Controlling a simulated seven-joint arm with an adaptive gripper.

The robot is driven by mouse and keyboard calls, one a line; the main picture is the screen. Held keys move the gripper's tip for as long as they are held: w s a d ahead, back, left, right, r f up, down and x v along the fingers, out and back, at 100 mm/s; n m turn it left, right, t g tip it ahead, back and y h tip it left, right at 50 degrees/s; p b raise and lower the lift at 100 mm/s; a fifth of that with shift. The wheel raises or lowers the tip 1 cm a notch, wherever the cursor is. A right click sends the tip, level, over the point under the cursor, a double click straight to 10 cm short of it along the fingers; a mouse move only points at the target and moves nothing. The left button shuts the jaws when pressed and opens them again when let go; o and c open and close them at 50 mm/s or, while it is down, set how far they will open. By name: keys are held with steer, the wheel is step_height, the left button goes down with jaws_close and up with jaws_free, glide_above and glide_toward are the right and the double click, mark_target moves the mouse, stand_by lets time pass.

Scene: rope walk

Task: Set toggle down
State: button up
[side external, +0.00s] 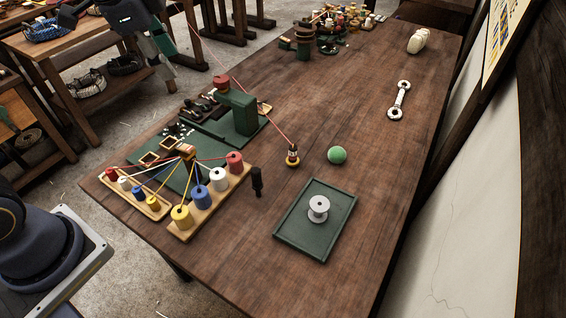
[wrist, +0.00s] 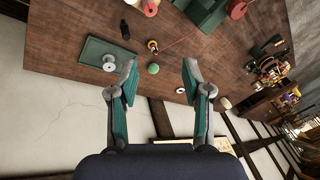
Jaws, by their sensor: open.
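No part is clearly recognisable as the toggle. A small dark-and-white piece with an orange ring base (side external: 293,155) stands at the end of a taut red cord; it also shows in the wrist view (wrist: 152,46). A black upright peg (side external: 257,182) stands between the spool rack and the green tray; it also shows in the wrist view (wrist: 125,30). My gripper (wrist: 160,82) is open, its teal-padded fingers apart with nothing between them. It is up in the air, clear of the tabletop.
A green tray (side external: 283,236) holds a grey spool (side external: 318,208). A green ball (side external: 337,155) lies beside it. Coloured spools stand on a wooden rack (side external: 209,214), near a green post machine (side external: 237,112). A white double-ringed bar (side external: 399,100) lies far right. The table's middle is mostly clear.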

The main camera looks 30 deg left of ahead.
steer(key=s+a+f+n+t, duration=0.1)
steer(key=s+n, duration=0.4)
steer(key=s, duration=0.1)
steer(key=s+a+f+n, duration=0.1)
steer(key=s+a+n, duration=0.1)
steer(key=s+n, duration=0.2)
steer(key=shift+s+f+n+t, duration=0.25)
steer(key=shift+s+n+t, duration=0.15)
steer(key=shift+s, duration=0.8)
